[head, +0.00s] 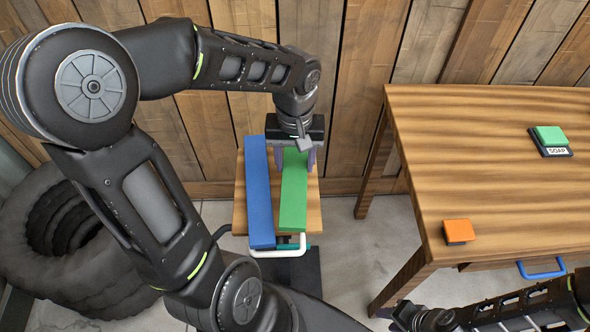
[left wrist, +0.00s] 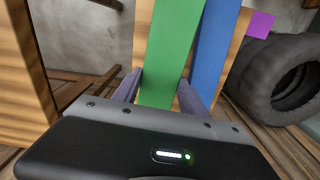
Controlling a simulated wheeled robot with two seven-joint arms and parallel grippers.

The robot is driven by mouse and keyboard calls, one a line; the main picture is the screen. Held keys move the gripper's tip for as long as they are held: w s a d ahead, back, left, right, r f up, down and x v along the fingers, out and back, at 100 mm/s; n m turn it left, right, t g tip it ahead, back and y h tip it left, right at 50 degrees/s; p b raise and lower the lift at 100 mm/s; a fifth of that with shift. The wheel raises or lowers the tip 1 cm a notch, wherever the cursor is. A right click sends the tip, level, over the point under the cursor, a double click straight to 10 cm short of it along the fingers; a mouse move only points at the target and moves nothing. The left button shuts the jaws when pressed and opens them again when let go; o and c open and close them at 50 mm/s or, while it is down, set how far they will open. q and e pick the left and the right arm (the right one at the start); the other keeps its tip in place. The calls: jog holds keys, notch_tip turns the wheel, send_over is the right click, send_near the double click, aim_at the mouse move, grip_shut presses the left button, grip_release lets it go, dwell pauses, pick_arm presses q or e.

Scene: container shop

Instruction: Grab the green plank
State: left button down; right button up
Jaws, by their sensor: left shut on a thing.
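The green plank (head: 294,198) lies lengthwise on a small wooden stand (head: 314,213), beside the blue plank (head: 259,195). My left gripper (head: 296,160) reaches down over the far end of the green plank, with its purple fingers on either side of it. In the left wrist view the green plank (left wrist: 172,45) runs between the two fingers, which are shut on it, and the blue plank (left wrist: 213,45) is beside it. My right gripper (head: 410,317) is low at the bottom edge, apart from the planks; its jaws are not clear.
A wooden table (head: 490,180) stands to the right, holding an orange block (head: 459,231) and a green-topped soap piece (head: 551,135). Black tires (head: 75,240) are stacked at the left. A white handle (head: 278,253) is at the stand's near edge. A plank wall is behind.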

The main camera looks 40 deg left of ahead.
aim_at(295, 165)
pick_arm(q)
notch_tip(295, 165, up, 5)
jog(key=shift+f, duration=0.1)
dwell(0.7)
